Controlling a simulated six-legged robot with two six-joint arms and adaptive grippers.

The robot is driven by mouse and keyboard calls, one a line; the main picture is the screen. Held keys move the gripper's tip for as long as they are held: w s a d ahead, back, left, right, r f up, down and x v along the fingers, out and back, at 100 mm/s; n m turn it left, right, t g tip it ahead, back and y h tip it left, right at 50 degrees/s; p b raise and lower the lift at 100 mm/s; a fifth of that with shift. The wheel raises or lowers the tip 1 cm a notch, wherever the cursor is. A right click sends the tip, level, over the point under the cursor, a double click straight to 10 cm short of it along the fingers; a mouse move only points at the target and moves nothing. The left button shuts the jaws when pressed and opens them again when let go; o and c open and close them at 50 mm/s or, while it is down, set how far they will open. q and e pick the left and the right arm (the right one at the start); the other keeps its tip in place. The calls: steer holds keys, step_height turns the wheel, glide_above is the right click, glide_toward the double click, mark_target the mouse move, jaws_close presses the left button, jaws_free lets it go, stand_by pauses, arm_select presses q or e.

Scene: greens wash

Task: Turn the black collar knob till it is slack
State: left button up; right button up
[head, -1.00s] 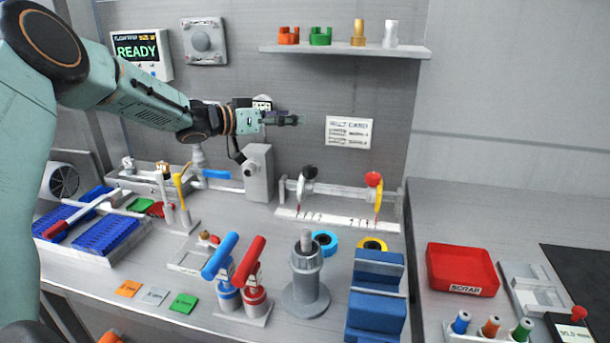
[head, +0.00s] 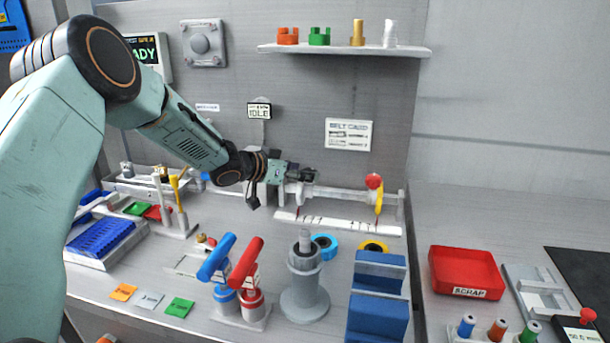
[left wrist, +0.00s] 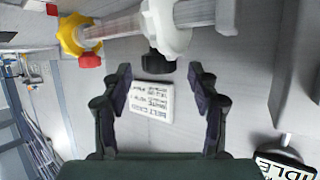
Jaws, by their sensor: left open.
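The black collar knob (left wrist: 158,62) sits on a white collar (left wrist: 166,28) around a pale rail (left wrist: 118,28) in the left wrist view. My left gripper (left wrist: 160,76) is open, with one finger on each side of the knob's line and the knob just beyond the fingertips; I see no contact. In the head view my left gripper (head: 308,173) is at the left part of the rail (head: 345,193) and hides the black knob. My right gripper is not in view.
A yellow collar (head: 379,202) with a red knob (head: 373,181) is further right on the rail. A belt card (head: 348,134) is on the wall behind. Blue and red handled levers (head: 246,262) and a grey post (head: 304,280) stand in front.

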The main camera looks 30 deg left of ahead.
arm_select(q)
steer(key=shift+w+d+f, duration=0.25)
steer(key=shift+w, duration=0.4)
steer(key=c, duration=1.2)
steer(key=shift+o, duration=0.2)
steer(key=m+h+p, duration=0.1)
steer(key=p, duration=0.2)
steer(key=r+m+h+p, duration=0.1)
steer(key=p, duration=0.2)
steer(key=shift+w+a+g, duration=0.2)
steer(key=shift+a+g, duration=0.05)
steer(key=shift+g, duration=0.15)
steer(key=shift+f+h, duration=0.1)
steer(key=shift+h, duration=0.2)
steer(key=shift+f+m+g+h+p, duration=0.15)
steer(key=shift+m+g+h+p, duration=0.2)
steer(key=shift+m+g+h, duration=0.25)
steer(key=shift+m+g+h+b, duration=0.3)
steer(key=shift+m+h+b, duration=0.1)
steer(key=shift+m, duration=0.3)
